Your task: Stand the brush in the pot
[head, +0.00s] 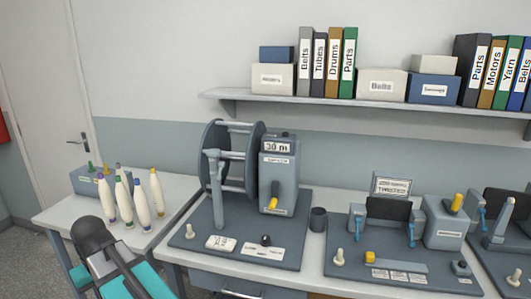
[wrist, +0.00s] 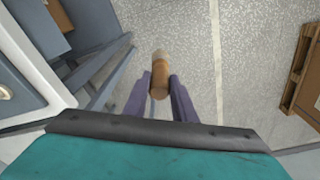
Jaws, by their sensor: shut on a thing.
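In the wrist view my gripper (wrist: 160,92) is shut on the brush (wrist: 160,73), a brown wooden-looking cylinder with a pale end. It is held out over the grey floor, clear of any surface in that view. The brush's far side is hidden. In the head view a small dark pot (head: 318,219) stands upright on the bench, between the reel winder and the tester on the right. My arm shows at the lower left of the head view, but the gripper and brush are not visible there.
White bobbins (head: 141,206) stand on the left table (head: 52,218), close to my arm. The winder (head: 278,178) stands tall left of the pot, and the tester (head: 443,222) is to its right. A shelf (head: 330,101) hangs above. In the wrist view a wooden pallet (wrist: 303,78) lies right.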

